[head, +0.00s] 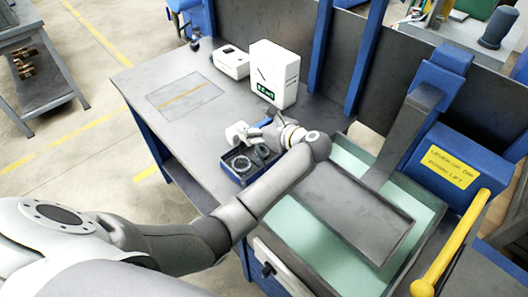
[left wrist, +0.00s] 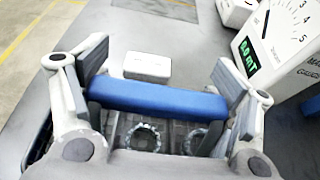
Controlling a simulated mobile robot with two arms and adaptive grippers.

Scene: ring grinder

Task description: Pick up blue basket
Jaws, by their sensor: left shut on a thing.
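The blue basket (head: 232,174) stands near the front edge of the grey workbench in the head view, with dark metal rings (head: 241,163) inside. In the left wrist view its blue handle (left wrist: 158,99) spans between the two fingers, and toothed rings (left wrist: 143,134) show below it. My left gripper (head: 262,133) is over the basket, its fingers shut on the handle from both ends. The arm and gripper hide part of the basket. I cannot tell whether the basket is lifted off the bench. My right gripper is not in view.
A white gauge box (head: 275,73) and a smaller white device (head: 231,62) stand at the back of the bench (head: 150,75). A small white block (left wrist: 148,66) lies beyond the handle. A machine with a yellow lever (head: 455,240) is at right. The bench's left part is clear.

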